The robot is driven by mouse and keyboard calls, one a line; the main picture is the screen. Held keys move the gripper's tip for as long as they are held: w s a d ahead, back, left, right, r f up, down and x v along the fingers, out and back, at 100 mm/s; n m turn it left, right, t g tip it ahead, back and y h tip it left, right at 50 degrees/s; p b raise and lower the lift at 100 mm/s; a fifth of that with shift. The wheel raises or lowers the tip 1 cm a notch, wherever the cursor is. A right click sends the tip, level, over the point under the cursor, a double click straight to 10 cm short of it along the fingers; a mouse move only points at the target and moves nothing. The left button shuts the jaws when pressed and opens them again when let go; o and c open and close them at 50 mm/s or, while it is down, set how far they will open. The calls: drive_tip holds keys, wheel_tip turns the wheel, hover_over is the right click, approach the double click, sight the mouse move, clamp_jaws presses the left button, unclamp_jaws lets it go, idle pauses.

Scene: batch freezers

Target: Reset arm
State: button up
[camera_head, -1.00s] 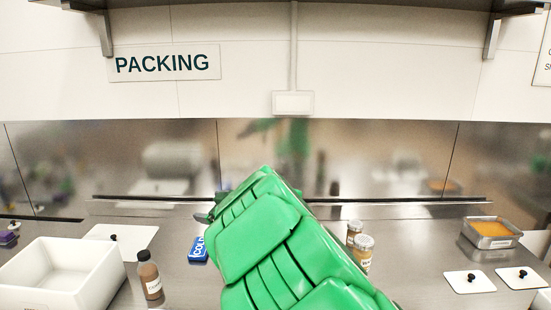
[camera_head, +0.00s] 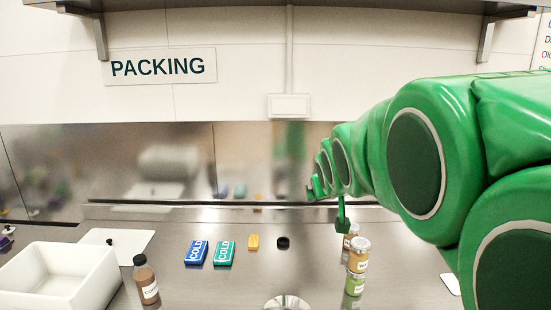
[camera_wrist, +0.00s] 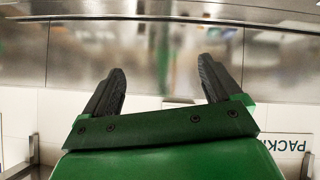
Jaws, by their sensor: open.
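My green arm reaches in from the right in the head view, raised above the steel counter (camera_head: 215,285). In the head view the far end of the arm is small and its fingers cannot be made out clearly. In the wrist view my gripper (camera_wrist: 162,80) is open, its two dark fingers wide apart with nothing between them. The wrist view is upside down, with the counter edge at the top and the packing sign (camera_wrist: 275,140) inverted at the lower right.
A shelf (camera_head: 300,5) hangs above.

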drive_tip(key=s+f+g, duration=0.4)
drive_tip(key=s+f, duration=0.1)
drive_tip(key=s, duration=0.7)
drive_tip(key=s+d+f+m+g, duration=0.1)
drive_tip(key=s+f+g, duration=0.3)
drive_tip(key=s, duration=0.9)
drive_tip(key=s+d+f+m+g+y, duration=0.1)
drive_tip(key=s+f+g, duration=0.2)
drive_tip(key=s+f, duration=0.4)
drive_tip(key=s, duration=0.5)
drive_tip(key=shift+s+g, duration=0.15)
drive_tip(key=shift+g, duration=0.25)
drive_tip(key=shift+f, duration=0.1)
